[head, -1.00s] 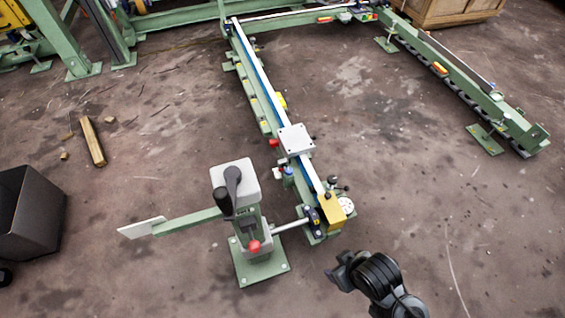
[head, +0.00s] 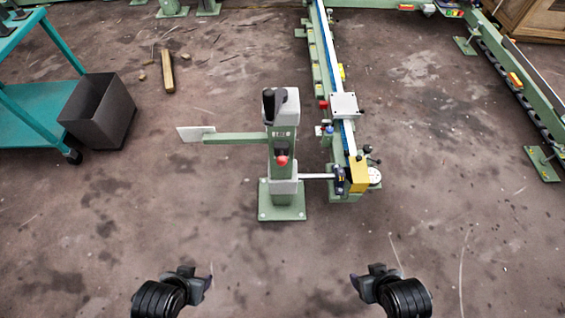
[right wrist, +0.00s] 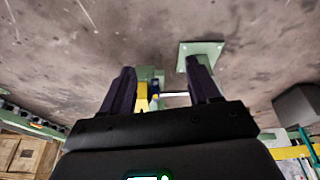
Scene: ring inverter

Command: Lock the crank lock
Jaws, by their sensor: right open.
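The green and grey crank post (head: 284,150) stands on a square green foot plate near the middle of the head view. A black crank handle (head: 275,104) is at its top. A red knob (head: 282,160) sits lower on its front; I cannot tell which part is the lock. My right gripper (head: 366,284) is in front of the post to the right, apart from it. In the right wrist view its two fingers (right wrist: 160,68) are spread with nothing between them. My left gripper (head: 199,282) is in front to the left, apart from the post; its fingers are unclear.
A green arm with a pale plate (head: 195,134) sticks out left from the post. A rod joins the post to the long rail (head: 349,135) at right. A black bin (head: 100,110) and teal cart (head: 35,125) stand at left. The floor in front is clear.

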